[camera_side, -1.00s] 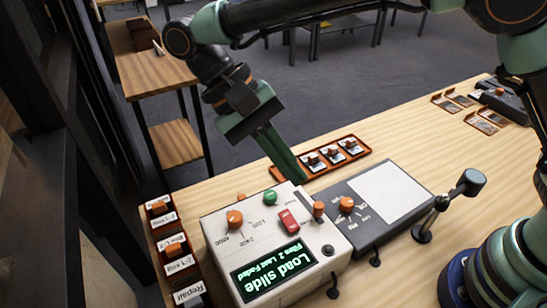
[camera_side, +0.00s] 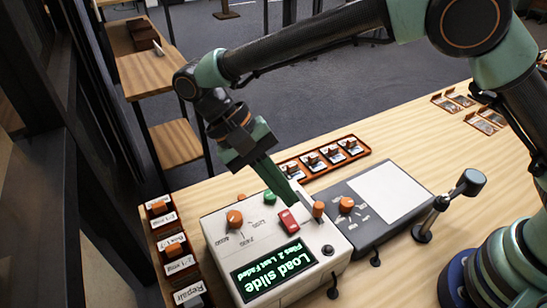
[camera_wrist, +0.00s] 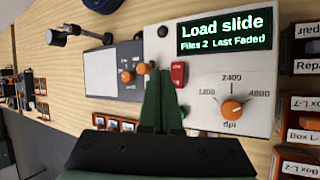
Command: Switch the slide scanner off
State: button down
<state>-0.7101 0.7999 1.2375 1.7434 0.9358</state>
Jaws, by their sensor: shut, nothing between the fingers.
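The slide scanner (camera_side: 328,236) is a white box with a lit screen (camera_side: 275,270) reading "Load slide" and "Files 2 Last Faded". On its top are a red rocker switch (camera_side: 288,221), a green button (camera_side: 270,196), an orange dpi dial (camera_side: 234,218) and an upright orange piece (camera_side: 318,209). My gripper (camera_side: 299,205) is shut and empty, its tips low over the scanner between the red switch and the orange piece. In the wrist view the tips (camera_wrist: 160,72) are right beside the red switch (camera_wrist: 178,73). Whether they touch it, I cannot tell.
A grey unit with a white panel (camera_side: 390,192) and an orange knob (camera_side: 346,204) adjoins the scanner. A lever (camera_side: 440,202) stands beside it. An orange slide tray (camera_side: 362,149) lies behind, and labelled boxes (camera_side: 172,245) line the left.

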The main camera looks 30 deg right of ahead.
aim_at(293, 216)
jog(key=shift+w+f, duration=0.25)
jog(key=shift+f, duration=0.9)
jog(key=shift+f, duration=0.1)
dwell(1.2)
jog(key=shift+w+f, duration=0.15)
jog(key=shift+f, duration=0.15)
jog(key=shift+f, duration=0.4)
dwell(0.6)
jog(key=shift+r, duration=0.2)
jog(key=shift+r, duration=0.65)
jog(key=shift+s+r, duration=0.2)
jog(key=shift+r, duration=0.6)
jog(key=shift+s+r, duration=0.25)
jog(key=shift+r, duration=0.6)
jog(key=shift+s+r, duration=0.2)
jog(key=shift+r, duration=0.6)
